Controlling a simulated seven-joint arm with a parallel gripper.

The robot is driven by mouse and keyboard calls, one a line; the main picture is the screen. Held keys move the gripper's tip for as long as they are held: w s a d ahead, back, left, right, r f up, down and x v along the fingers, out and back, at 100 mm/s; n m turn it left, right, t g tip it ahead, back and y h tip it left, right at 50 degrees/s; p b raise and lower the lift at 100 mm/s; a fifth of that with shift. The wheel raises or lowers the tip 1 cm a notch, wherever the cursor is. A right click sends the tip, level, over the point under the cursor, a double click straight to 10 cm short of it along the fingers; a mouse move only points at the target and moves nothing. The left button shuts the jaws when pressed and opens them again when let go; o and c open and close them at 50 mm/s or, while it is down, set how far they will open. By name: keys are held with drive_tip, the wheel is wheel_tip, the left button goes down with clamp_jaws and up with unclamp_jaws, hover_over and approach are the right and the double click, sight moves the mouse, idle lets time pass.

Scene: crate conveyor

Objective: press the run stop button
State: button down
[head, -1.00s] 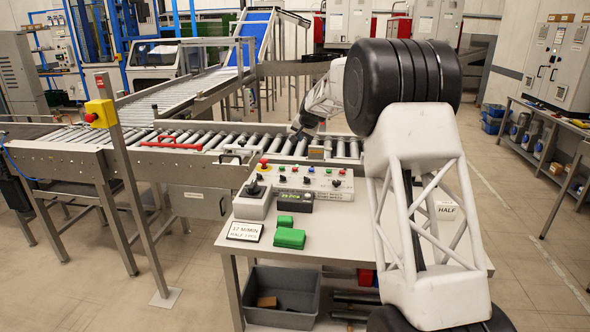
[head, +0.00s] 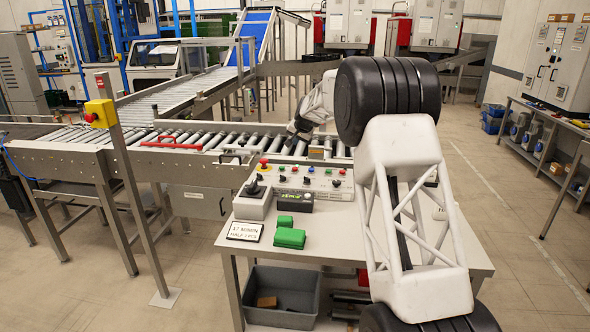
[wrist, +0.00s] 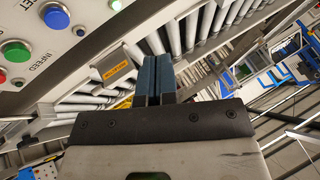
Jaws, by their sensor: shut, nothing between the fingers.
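A grey control panel (head: 330,188) with several coloured buttons stands at the back of the table. It has a red mushroom button (head: 263,161) at its left end and a green button (head: 283,169) beside it. I cannot read which button is run stop. My gripper (head: 291,138) is shut and empty, just behind the panel and over the roller edge. In the wrist view its fingers (wrist: 155,78) are together, right of a green button (wrist: 15,50), a blue button (wrist: 55,15) and a partly cut-off red button (wrist: 3,76). An "INFEED" label lies near the green one.
A roller conveyor (head: 225,139) runs behind the panel. An orange-labelled bracket (wrist: 117,70) is close to my fingers. A joystick box (head: 253,203), green blocks (head: 290,238) and a sign (head: 245,232) are on the table. A yellow box with a red button (head: 100,113) is on a post.

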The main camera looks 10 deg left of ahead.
drive_tip(key=shift+f, duration=4.25)
drive_tip(key=shift+f, duration=0.9)
drive_tip(key=shift+r, duration=0.85)
drive_tip(key=shift+r, duration=0.1)
drive_tip(key=shift+r, duration=2.45)
drive_tip(key=shift+s+r, duration=0.1)
